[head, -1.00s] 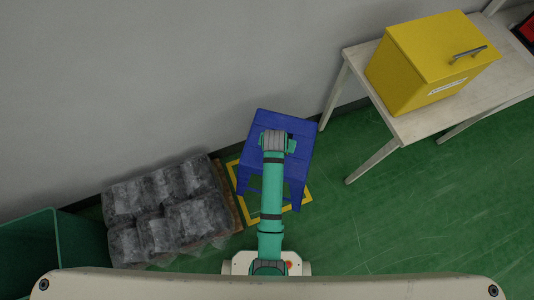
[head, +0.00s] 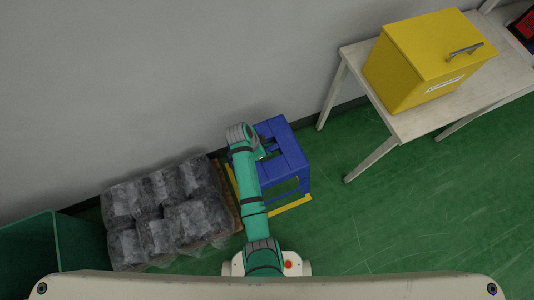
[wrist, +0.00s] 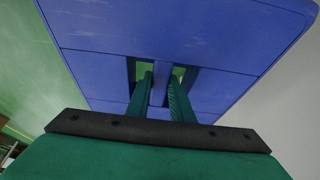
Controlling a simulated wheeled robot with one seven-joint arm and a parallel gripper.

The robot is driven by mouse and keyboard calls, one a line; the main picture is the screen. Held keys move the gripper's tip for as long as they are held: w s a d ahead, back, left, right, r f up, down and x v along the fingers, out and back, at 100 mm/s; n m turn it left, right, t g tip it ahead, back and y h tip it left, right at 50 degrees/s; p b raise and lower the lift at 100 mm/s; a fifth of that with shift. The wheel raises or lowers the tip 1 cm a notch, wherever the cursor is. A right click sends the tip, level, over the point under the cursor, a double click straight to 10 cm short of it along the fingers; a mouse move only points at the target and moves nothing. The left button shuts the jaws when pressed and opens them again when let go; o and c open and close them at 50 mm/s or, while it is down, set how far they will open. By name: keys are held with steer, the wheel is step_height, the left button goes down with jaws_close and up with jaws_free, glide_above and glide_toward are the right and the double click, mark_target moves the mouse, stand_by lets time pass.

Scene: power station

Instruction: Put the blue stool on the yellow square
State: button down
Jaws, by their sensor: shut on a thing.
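The blue stool (head: 288,146) is upright over the yellow square (head: 290,207), beside the wall. The square is a yellow outline on the green floor; its front and left edges show, and the stool hides much of the rest. The front legs come down close to the front line; I cannot tell whether all the feet touch the floor. My gripper (wrist: 161,88) is shut on the bar between the two slots in the stool's seat (wrist: 190,30), one finger in each slot. In the head view my wrist partly hides the seat's left side.
Wrapped grey bags (head: 165,212) on a wooden pallet (head: 228,205) lie close left of the square. A green bin (head: 40,250) stands further left. A table (head: 425,118) with a yellow box (head: 425,62) stands to the right. The floor at front right is clear.

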step_height(320, 180, down, 10)
steer(key=shift+w, duration=0.15)
stand_by(0.6)
steer(key=c, duration=1.6)
jaws_free()
steer(key=shift+o, duration=0.2)
